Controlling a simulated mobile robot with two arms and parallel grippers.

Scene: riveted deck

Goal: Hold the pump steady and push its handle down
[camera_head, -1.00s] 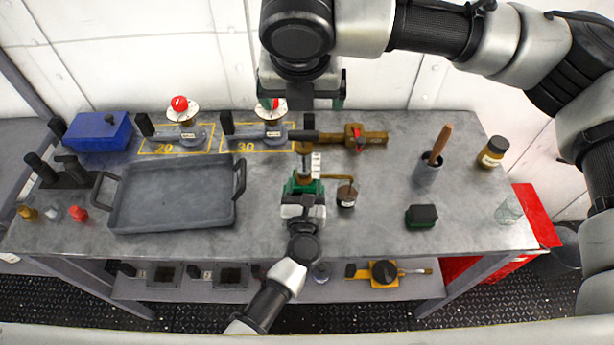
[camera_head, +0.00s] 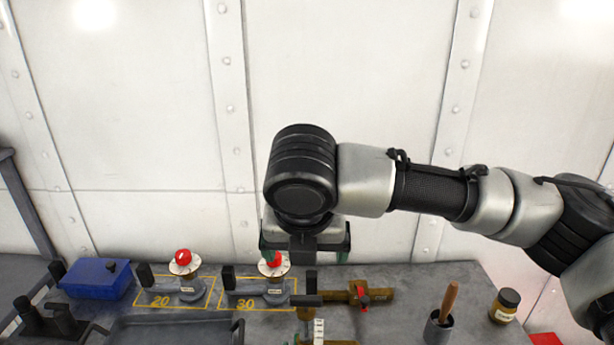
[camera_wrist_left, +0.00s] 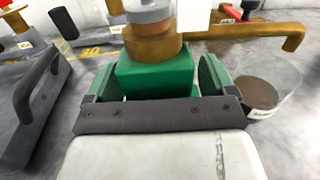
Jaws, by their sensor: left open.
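The pump's brass body (camera_wrist_left: 152,42) and green base block (camera_wrist_left: 155,75) fill the middle of the left wrist view. Its brass spout (camera_wrist_left: 250,30) reaches right, over a clear jar (camera_wrist_left: 268,85) with dark contents. In the head view only the pump's top shows at the bottom edge, with its black bar handle (camera_head: 300,300). My left gripper (camera_wrist_left: 158,82) is open, with one green-padded finger on each side of the base block; contact is unclear. My right gripper (camera_head: 305,250) is open and empty, pointing down above and behind the handle, apart from it.
A blue box (camera_head: 97,278) and a grey tray (camera_head: 180,330) are at left. A brass fitting with a red part (camera_head: 357,294) lies right of the handle. A cup with a wooden-handled tool (camera_head: 438,325) and a jar (camera_head: 504,306) stand further right.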

